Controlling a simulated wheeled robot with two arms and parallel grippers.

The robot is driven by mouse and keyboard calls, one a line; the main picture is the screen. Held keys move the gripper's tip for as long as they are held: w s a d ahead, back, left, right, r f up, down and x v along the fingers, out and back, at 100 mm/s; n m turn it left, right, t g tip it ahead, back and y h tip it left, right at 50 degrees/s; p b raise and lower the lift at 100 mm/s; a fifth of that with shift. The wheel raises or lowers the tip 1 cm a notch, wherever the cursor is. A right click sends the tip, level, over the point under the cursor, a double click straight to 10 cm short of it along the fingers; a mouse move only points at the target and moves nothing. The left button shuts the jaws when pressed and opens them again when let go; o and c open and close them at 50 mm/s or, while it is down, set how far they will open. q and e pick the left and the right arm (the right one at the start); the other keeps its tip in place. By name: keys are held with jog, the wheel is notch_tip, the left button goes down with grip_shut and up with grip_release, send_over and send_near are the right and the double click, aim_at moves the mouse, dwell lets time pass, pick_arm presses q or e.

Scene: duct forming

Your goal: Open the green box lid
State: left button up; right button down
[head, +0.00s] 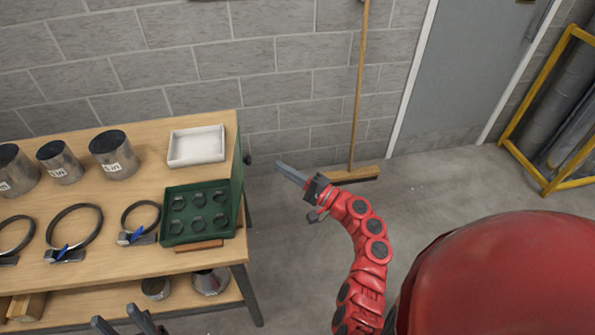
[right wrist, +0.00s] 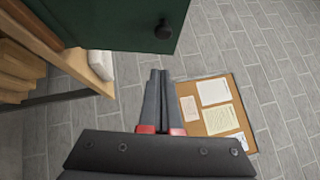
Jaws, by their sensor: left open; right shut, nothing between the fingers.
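The green box (head: 198,232) sits at the right end of the workbench with its inside showing, holding several dark round pieces. Its green lid (head: 239,165) stands roughly upright along the box's right edge, with a black knob (head: 248,160) on its outer face. The right wrist view shows the lid (right wrist: 105,20) and knob (right wrist: 163,31) close up. My right gripper (head: 281,164) is shut and empty, to the right of the lid and apart from the knob. It also shows in the right wrist view (right wrist: 158,75). My left gripper (head: 122,316) is open at the bottom edge, in front of the bench.
A white tray (head: 197,146), several metal duct pieces (head: 114,158) and ring clamps (head: 141,220) lie on the workbench (head: 95,195). A broom (head: 355,173) leans on the wall behind my right gripper. A yellow rack (head: 549,120) stands far right. Floor between is clear.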

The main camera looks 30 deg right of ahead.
aim_at(249, 163)
jog(key=w+a+p, duration=0.1)
jog(key=w+a+r+p, duration=0.1)
jog(key=a, duration=0.3)
jog(key=shift+w+r+p, duration=0.25)
jog(key=shift+w+p, duration=0.15)
jog(key=a, duration=0.1)
jog(key=r, duration=0.1)
jog(key=a+n+g, duration=0.1)
jog(key=shift+w+a+r+p, duration=0.25)
jog(key=shift+w+a+p, duration=0.05)
jog(key=shift+w, duration=0.05)
jog(key=shift+w+a+r, duration=0.1)
jog(key=shift+a+r, duration=0.1)
jog(key=shift+a, duration=0.25)
jog(key=shift+d, duration=0.1)
